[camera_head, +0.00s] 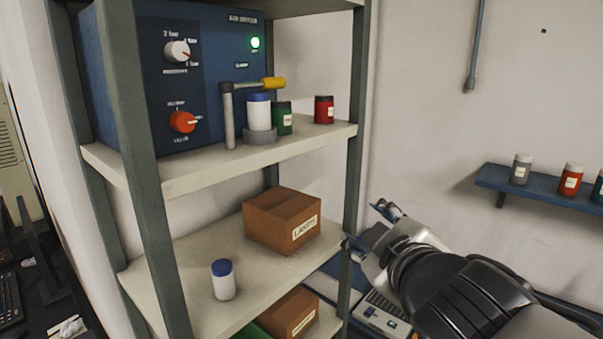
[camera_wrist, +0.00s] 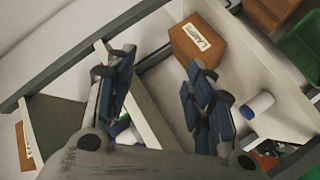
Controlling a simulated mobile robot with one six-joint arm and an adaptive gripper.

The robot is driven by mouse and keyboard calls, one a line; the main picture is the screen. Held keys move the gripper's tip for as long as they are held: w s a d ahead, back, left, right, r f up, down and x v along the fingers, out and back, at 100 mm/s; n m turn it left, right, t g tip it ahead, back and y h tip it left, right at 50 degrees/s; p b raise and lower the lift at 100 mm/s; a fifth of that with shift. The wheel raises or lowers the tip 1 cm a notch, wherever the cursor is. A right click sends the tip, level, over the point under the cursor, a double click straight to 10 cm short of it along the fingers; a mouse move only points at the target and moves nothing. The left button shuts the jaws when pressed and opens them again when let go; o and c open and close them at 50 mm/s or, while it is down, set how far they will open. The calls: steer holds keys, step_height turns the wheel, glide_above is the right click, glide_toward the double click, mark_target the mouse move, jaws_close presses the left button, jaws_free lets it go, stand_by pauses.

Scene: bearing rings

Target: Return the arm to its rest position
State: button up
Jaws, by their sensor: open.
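My gripper (camera_head: 372,222) is at the right of the shelf rack in the head view, at about the height of the middle shelf. In the wrist view my gripper (camera_wrist: 160,88) shows both fingers spread apart, with nothing between them but the rack behind. My arm reaches in from the lower right of the head view. The fingers are close to the rack's right front post (camera_head: 354,170) in the picture; I cannot tell whether they touch it.
The rack's upper shelf (camera_head: 200,175) bears a blue machine (camera_head: 215,60) and several jars. The middle shelf (camera_head: 190,255) bears a labelled brown box (camera_head: 283,220) and a white bottle with a blue cap (camera_head: 223,280). A blue wall shelf (camera_head: 545,190) with jars is at right.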

steer(key=s+d+f+m+g+h+b, duration=0.1)
steer(key=s+d+f+m+g+b, duration=0.15)
steer(key=f, duration=0.35)
steer(key=s+d+f+m+g+h+b, duration=0.1)
steer(key=s+d+f+m+h, duration=0.15)
steer(key=f, duration=0.45)
steer(key=s+a+f+m+g+y+b, duration=0.1)
steer(key=s+f+m+g+b, duration=0.4)
steer(key=s+f, duration=1.1)
steer(key=shift+a+f+g+y+b, duration=0.4)
steer(key=shift+g+y+b, duration=0.3)
steer(key=shift+g, duration=0.15)
